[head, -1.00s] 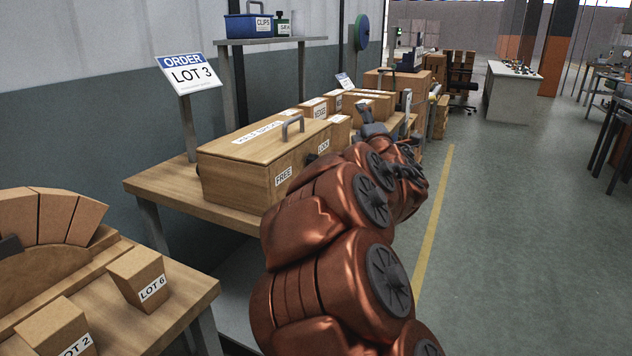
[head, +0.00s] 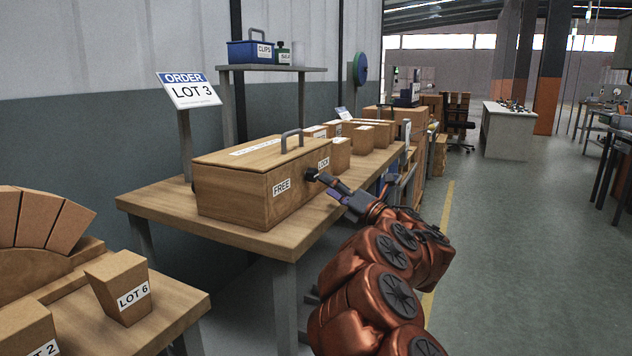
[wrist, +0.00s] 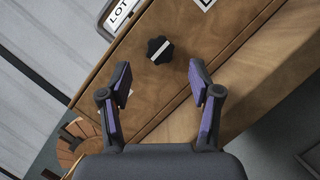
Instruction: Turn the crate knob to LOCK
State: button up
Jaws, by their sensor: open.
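The wooden crate (head: 235,190) with a grey handle sits on the bench. Its near face has a FREE label (head: 282,187) on the left and a LOCK label (head: 323,163) on the right. The dark knob (head: 311,174) is on that face between them, and it shows in the wrist view (wrist: 159,50) with a pale diagonal stripe running lower left to upper right. My gripper (head: 329,184) is open in front of the knob. In the wrist view, the knob appears beyond the fingertips, between their lines; I see no contact. Which label the stripe points to is unclear.
An ORDER LOT 3 sign (head: 190,90) stands behind the crate. Several boxes (head: 370,135) line the bench farther back. A LOT 6 block (head: 120,285) is on the near bench at left. The aisle at right is clear.

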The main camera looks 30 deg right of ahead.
aim_at(316, 176)
jog(key=shift+b+x, duration=0.35)
jog(key=shift+x, duration=2.3)
jog(key=shift+r, duration=0.1)
jog(key=c, duration=1.1)
